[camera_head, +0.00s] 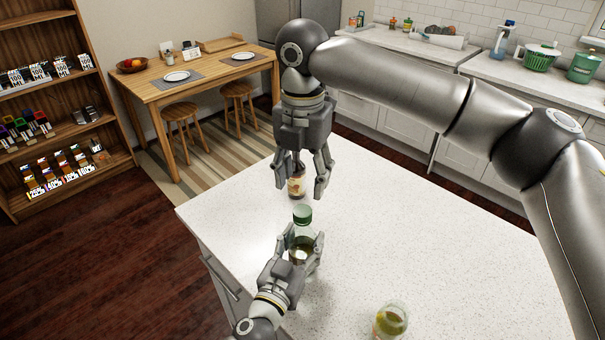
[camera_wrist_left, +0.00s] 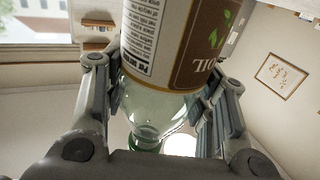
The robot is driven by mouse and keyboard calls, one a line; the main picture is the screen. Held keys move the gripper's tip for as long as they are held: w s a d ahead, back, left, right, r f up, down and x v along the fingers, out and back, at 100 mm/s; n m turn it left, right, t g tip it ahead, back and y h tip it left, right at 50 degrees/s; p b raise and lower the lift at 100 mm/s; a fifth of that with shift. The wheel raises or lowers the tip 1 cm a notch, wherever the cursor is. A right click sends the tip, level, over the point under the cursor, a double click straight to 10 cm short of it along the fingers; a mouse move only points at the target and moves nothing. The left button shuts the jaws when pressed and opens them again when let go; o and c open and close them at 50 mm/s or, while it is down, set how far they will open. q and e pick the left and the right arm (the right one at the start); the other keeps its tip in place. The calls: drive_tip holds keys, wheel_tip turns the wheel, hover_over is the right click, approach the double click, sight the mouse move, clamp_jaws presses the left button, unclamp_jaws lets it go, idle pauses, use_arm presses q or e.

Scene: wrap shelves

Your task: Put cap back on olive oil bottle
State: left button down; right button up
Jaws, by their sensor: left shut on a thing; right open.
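The olive oil bottle (camera_head: 300,252) stands upright on the white counter, with a green top (camera_head: 302,214). I cannot tell clearly whether that green top is a seated cap. My left gripper (camera_head: 302,243) is shut around the bottle's body. The left wrist view shows the bottle's brown label (camera_wrist_left: 202,45) with "OIL" on it and clear greenish glass between the fingers (camera_wrist_left: 160,100); a green ring shows at the lower end. My right gripper (camera_head: 301,190) points down, open, just behind and above the green top. No loose cap is visible.
A small bottle with a brown label (camera_head: 297,183) stands behind, partly hidden by my right gripper. A glass jar with yellow-green contents (camera_head: 390,321) is at the front right of the counter (camera_head: 420,240). The counter between and to the right is clear.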

sight(303, 211)
drive_tip(key=shift+f, duration=4)
drive_tip(key=shift+c, duration=0.2)
